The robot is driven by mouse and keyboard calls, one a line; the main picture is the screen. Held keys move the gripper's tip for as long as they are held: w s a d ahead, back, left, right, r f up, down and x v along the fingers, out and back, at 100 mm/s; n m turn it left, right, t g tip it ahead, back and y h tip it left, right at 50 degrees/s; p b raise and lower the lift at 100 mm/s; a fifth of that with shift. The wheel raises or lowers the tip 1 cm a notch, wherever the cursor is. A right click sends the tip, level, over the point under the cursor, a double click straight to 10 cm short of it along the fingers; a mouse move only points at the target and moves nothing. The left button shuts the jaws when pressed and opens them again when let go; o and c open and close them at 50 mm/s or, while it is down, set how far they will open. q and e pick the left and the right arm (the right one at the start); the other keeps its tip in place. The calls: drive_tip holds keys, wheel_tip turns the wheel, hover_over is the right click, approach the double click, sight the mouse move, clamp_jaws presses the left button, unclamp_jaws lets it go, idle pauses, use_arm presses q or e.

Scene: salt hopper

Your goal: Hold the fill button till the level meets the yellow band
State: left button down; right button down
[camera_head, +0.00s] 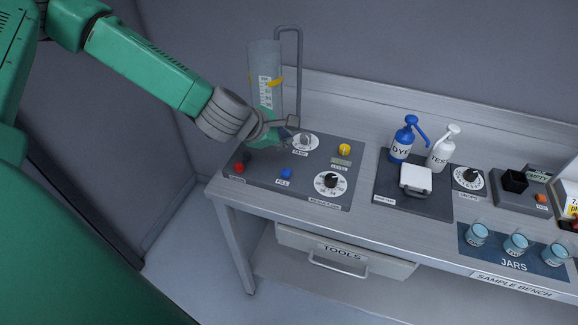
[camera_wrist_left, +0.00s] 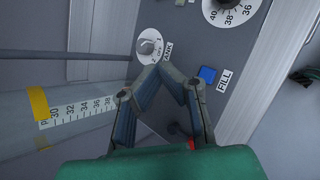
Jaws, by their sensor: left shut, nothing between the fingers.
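The blue fill button (camera_head: 286,173) sits on the dark control panel (camera_head: 262,181), labelled FILL; it also shows in the left wrist view (camera_wrist_left: 207,74). The clear upright tank (camera_head: 264,58) stands at the panel's back left, with a number scale and a yellow band (camera_head: 275,82). The band is at the left of the wrist view (camera_wrist_left: 38,103). My left gripper (camera_head: 292,122) is shut and empty, above the panel near the TANK knob (camera_head: 305,141). In the wrist view its fingertips (camera_wrist_left: 160,68) meet left of the button, apart from it. I cannot clearly make out the liquid level. My right gripper is out of view.
The panel also carries a red button (camera_head: 240,168), a yellow knob (camera_head: 344,149) and a numbered dial (camera_head: 331,182). A thin bent pipe (camera_head: 299,75) rises behind the tank. Pump bottles (camera_head: 403,140) and jars (camera_head: 515,243) stand farther right on the bench.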

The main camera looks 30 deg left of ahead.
sight(286, 172)
use_arm(q)
drive_tip(key=shift+f, duration=0.2)
wheel_tip(286, 172, down, 9)
drive_tip(key=b, duration=0.7)
drive_tip(key=shift+r+b, duration=0.2)
drive_tip(key=shift+b, duration=0.15)
drive_tip(key=shift+s, duration=0.1)
idle(0.8)
drive_tip(key=shift+f+b, duration=0.3)
drive_tip(key=shift+f+b, duration=0.45)
drive_tip(key=shift+f, duration=0.1)
idle(4.6)
